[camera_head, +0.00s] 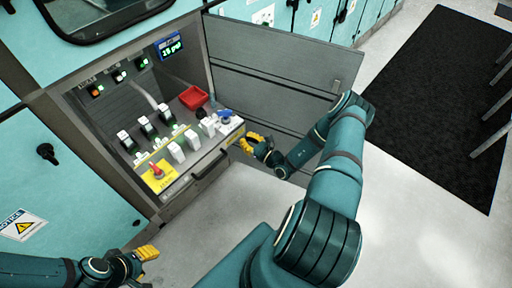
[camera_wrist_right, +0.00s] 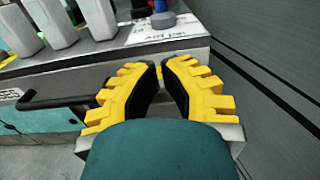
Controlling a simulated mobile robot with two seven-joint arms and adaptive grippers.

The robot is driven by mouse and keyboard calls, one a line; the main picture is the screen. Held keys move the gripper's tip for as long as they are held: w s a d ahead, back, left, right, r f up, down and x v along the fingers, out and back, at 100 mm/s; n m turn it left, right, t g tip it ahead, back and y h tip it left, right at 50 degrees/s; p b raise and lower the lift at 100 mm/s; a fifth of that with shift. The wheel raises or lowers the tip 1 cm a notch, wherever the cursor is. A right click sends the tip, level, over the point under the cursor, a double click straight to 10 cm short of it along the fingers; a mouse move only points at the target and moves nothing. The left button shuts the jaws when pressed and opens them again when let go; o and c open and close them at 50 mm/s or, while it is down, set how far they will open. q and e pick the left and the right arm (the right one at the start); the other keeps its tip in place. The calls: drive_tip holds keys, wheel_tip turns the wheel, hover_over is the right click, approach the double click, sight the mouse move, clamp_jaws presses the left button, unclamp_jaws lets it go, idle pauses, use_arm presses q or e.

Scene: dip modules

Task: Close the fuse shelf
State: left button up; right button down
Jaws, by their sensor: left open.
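The fuse shelf (camera_head: 172,190) sticks out of the open grey cabinet, carrying white fuse blocks, a red knob on a yellow plate and a blue item. A dark bar handle (camera_head: 210,165) runs along its front; in the right wrist view the handle (camera_wrist_right: 62,101) is left of the fingers. My right gripper (camera_head: 250,142) is at the shelf's front right corner, its yellow fingertips (camera_wrist_right: 160,66) together with nothing seen between them. They lie close to the shelf's front face; contact cannot be told. My left gripper (camera_head: 147,253) is open, low at the left, away from the shelf.
The grey cabinet door (camera_head: 270,70) stands open to the right, close behind my right arm. A red tray (camera_head: 193,97) sits inside the cabinet, below a small display (camera_head: 170,46). Teal cabinets flank it. The floor in front is clear, with a black mat (camera_head: 435,100) at right.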

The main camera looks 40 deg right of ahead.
sight(234, 131)
drive_tip(key=shift+w+a+b, duration=0.15)
drive_tip(key=shift+w+b, duration=0.05)
drive_tip(key=shift+w, duration=1)
drive_tip(key=shift+w+a+b, duration=0.1)
drive_tip(key=shift+w+b, duration=0.05)
drive_tip(key=shift+w, duration=1)
use_arm(q)
drive_tip(key=shift+w+f, duration=0.1)
drive_tip(key=shift+f, duration=0.3)
drive_tip(key=shift+w, duration=0.1)
use_arm(e)
drive_tip(key=shift+w, duration=0.1)
